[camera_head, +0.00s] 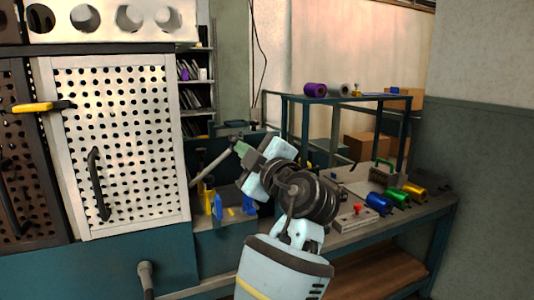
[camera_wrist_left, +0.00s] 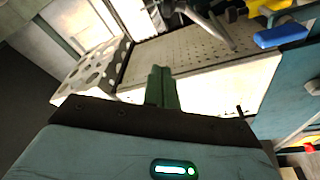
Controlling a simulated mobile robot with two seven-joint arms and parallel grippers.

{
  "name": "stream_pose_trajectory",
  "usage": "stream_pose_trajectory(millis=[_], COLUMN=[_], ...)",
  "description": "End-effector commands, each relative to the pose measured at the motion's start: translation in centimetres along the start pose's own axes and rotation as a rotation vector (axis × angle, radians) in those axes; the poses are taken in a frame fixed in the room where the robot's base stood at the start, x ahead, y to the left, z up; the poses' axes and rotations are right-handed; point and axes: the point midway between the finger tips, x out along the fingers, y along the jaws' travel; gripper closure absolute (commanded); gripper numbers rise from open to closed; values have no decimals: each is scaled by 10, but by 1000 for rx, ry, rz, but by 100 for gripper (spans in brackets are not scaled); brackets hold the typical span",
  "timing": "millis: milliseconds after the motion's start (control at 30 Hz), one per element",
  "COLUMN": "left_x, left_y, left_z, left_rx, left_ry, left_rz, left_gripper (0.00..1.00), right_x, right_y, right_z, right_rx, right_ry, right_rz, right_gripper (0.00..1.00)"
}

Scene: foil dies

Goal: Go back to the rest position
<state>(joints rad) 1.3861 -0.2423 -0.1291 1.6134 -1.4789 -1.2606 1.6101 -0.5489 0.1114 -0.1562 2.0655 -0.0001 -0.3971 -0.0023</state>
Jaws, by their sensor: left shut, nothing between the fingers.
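My left gripper (camera_head: 241,147) is raised in front of the workbench, right of the white perforated panel. Its green fingers point up and left, closed together with nothing between them. The shut fingers also show in the left wrist view (camera_wrist_left: 161,86). My left arm hides part of the bench behind it. My right gripper is not in view.
The white perforated panel (camera_head: 120,125) with a black handle stands at left. Blue, green and yellow rolls (camera_head: 379,204) lie on the workbench (camera_head: 395,220) at right. A shelf (camera_head: 350,97) holds a purple roll (camera_head: 315,89). A grey wall (camera_head: 485,190) closes the right side.

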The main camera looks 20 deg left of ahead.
Motion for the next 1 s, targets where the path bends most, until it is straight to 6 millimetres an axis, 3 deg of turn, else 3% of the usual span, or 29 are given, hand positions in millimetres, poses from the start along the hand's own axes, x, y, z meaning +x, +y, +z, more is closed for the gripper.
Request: stream_pose_trajectory(millis=[233,367,500,700,833,1000], left_x=[0,-1,-13,-47,-79,-130], left_y=[-8,-44,-113,-223,-296,-388], left_z=[8,42,96,155,179,190], left_rx=[28,142,342,609,758,920], left_ry=[-17,-96,-244,-470,-617,-805], left_rz=[1,11,40,106,159,238], left_gripper=[100,100,100,100,100,100], right_x=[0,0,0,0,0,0], right_y=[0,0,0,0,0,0], right_z=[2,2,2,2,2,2], right_rx=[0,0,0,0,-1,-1], right_ry=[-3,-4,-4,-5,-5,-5], right_rz=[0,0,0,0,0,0], right_gripper=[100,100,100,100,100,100])
